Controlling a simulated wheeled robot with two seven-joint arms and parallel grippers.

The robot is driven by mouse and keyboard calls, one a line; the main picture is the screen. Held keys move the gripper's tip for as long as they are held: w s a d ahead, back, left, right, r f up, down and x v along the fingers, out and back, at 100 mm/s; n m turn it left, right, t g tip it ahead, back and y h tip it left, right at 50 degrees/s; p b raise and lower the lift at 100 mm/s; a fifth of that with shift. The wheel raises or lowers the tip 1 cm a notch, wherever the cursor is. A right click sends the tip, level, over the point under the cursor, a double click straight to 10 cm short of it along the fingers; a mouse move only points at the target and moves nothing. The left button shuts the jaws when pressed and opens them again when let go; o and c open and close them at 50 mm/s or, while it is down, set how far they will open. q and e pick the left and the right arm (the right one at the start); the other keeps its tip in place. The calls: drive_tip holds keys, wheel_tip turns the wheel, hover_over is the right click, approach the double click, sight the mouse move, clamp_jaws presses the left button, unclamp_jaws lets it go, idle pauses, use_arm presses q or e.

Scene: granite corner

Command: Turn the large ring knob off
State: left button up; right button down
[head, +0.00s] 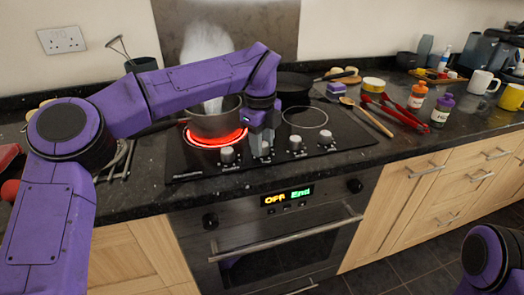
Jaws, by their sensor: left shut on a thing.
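The hob (345,138) is a black glass plate with a row of grey knobs along its front. A large ring (239,140) glows red under a steaming metal pot (215,122). My left gripper (261,152) points down at the knob row and is shut on the second knob from the left, which it mostly hides. Free knobs stand at the left (227,155) and on the right, the nearer (295,143) and the farther (326,138). I cannot read the markings or the held knob's angle. My right gripper is out of view.
A black pan (293,83) stands at the back right of the hob. A wooden spoon (367,116), red tongs (396,113) and two bottles, orange (418,95) and purple (442,109), lie or stand to the right. The oven (285,240) is below.

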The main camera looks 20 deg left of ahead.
use_arm(q)
drive_tip(key=n+b, duration=0.2)
drive_tip(key=shift+s+d+f+n, duration=0.1)
drive_tip(key=shift+f+n, duration=0.25)
drive_tip(key=shift+n, duration=0.05)
drive_tip(key=shift+r+n+b, duration=0.15)
drive_tip(key=shift+n+b, duration=0.55)
drive_tip(key=shift+b, duration=0.1)
drive_tip(key=shift+r, duration=0.1)
drive_tip(key=o, duration=1)
drive_tip(key=shift+o, duration=0.2)
wheel_tip(320, 180, up, 11)
drive_tip(key=p, duration=0.2)
drive_tip(key=shift+s+f, duration=0.15)
drive_tip(key=shift+f, duration=0.05)
